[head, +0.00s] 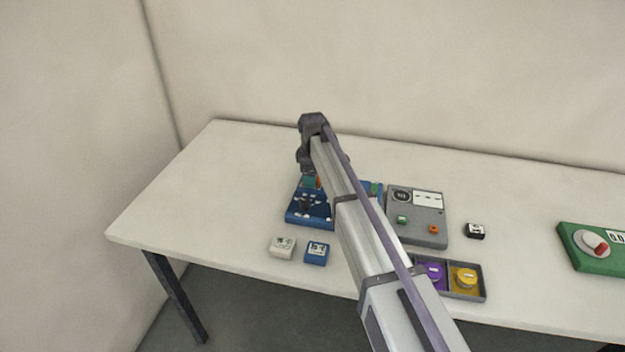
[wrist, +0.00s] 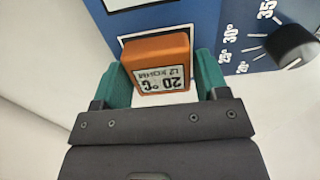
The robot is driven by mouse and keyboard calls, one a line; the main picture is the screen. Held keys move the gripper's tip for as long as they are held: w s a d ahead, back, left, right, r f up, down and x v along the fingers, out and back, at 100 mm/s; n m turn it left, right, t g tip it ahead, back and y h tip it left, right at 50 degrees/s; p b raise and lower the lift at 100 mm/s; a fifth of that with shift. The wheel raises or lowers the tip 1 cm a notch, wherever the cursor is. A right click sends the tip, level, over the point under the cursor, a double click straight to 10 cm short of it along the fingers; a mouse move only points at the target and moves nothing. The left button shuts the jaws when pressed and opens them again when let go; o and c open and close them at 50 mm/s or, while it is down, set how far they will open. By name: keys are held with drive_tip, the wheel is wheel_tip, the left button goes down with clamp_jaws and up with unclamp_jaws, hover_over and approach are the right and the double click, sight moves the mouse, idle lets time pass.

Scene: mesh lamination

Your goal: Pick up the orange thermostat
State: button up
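The orange thermostat (wrist: 157,60) is a small box with a white label reading "20 °C", upside down in the wrist view. In the head view my gripper (head: 311,181) is over the blue panel (head: 308,218), with a bit of orange beside a finger. I cannot tell whether the thermostat still touches the panel.
The blue panel has a black knob (wrist: 290,47) and scale marks. A white box (head: 282,247) and a blue box (head: 316,253) lie in front. To the right are a grey panel (head: 415,208), a black box (head: 475,230), a compartment tray (head: 484,296) and a green device (head: 590,263). The table's left side is clear.

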drive_tip(key=c, duration=0.7)
drive_tip(key=shift+o, duration=0.2)
drive_tip(key=shift+r, duration=0.1)
wheel_tip(320, 180, up, 10)
drive_tip(key=p, duration=1)
